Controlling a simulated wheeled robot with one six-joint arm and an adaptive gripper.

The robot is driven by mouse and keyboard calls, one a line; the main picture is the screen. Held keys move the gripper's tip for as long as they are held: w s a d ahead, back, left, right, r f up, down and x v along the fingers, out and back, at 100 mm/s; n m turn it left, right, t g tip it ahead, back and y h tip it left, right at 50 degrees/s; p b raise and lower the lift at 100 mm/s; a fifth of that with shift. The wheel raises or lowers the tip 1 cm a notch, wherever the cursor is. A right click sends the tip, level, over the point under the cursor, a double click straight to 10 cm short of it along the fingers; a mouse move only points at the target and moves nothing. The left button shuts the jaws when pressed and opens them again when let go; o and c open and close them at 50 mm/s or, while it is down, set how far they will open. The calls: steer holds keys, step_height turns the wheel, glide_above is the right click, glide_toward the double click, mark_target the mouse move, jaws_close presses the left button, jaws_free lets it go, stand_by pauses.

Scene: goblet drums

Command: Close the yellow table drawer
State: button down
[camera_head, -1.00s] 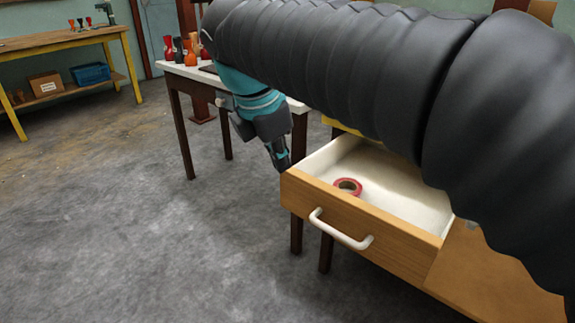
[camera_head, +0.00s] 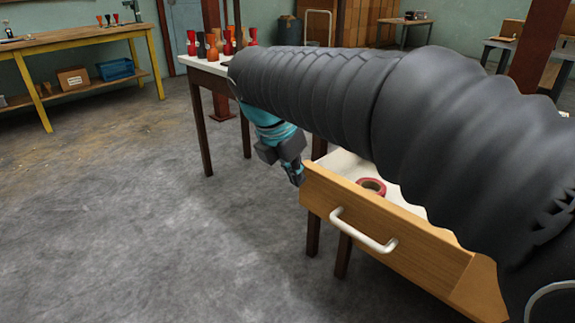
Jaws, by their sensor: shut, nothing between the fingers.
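The open drawer (camera_head: 385,225) has a light wood front, a white handle (camera_head: 362,232) and a white inside. A red tape roll (camera_head: 371,186) lies in it. The drawer stands pulled out toward me at the right. My gripper (camera_head: 298,180) points down, shut and empty, close by the left end of the drawer front. I cannot tell whether it touches the wood. My black arm hides the table top behind the drawer and part of the drawer's inside.
A white-topped table (camera_head: 203,64) with several red, orange and dark goblet drums stands behind my gripper. A yellow-legged workbench (camera_head: 75,45) with a blue crate (camera_head: 115,69) and a cardboard box (camera_head: 73,79) is at far left. Grey floor (camera_head: 150,230) is clear at left and front.

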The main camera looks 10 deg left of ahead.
steer(key=shift+w+d+r, duration=0.1)
steer(key=shift+w+d, duration=0.75)
steer(key=shift+w, duration=0.15)
steer(key=shift+d, duration=0.1)
